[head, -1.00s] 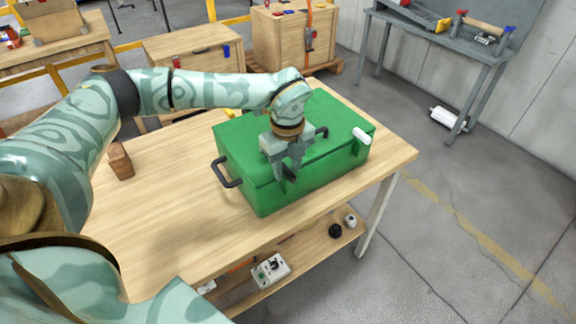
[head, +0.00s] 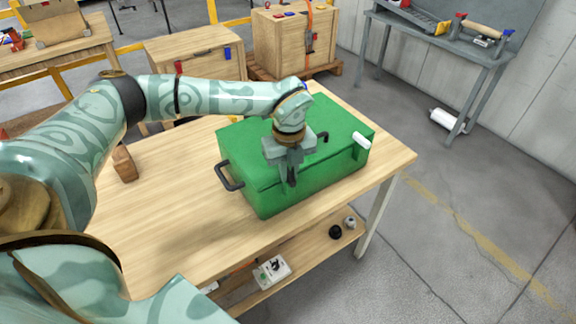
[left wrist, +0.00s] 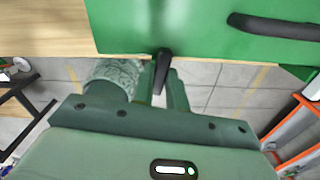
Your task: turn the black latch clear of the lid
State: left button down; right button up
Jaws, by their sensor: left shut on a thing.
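The green box (head: 262,200) stands on the wooden workbench with its lid (head: 245,140) down. The black latch (left wrist: 162,70) shows in the left wrist view at the edge of the lid, pointing away from it between my fingers. In the head view my gripper mostly hides it. My left gripper (head: 291,182) is over the front edge of the box, pointing down, and is shut on the black latch. Its fingers also show in the left wrist view (left wrist: 163,92). A white latch (head: 361,139) sits at the right of the lid. My right gripper is out of view.
A black handle (head: 230,176) sticks out from the box's left side. Another black handle (left wrist: 275,26) is on the lid. A wooden block (head: 124,163) lies on the workbench (head: 180,220) at left. The bench front is clear. Small items are on the lower shelf (head: 305,258).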

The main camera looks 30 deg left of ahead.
pick_arm(q)
jog(key=m+p, duration=0.1)
jog(key=m, duration=0.1)
jog(key=m+p, duration=0.1)
jog(key=p, duration=0.1)
jog(key=shift+r+m, duration=0.3)
jog(key=shift+m, duration=0.1)
jog(key=m+p, duration=0.3)
jog(key=m, duration=0.1)
jog(key=m+p, duration=0.2)
jog(key=m, duration=0.2)
jog(key=shift+f, duration=0.1)
jog(key=shift+w+f+m+p, duration=0.1)
jog(key=shift+m+p, duration=1)
jog(key=shift+m, duration=0.8)
jog(key=c, duration=1.4)
grip_release()
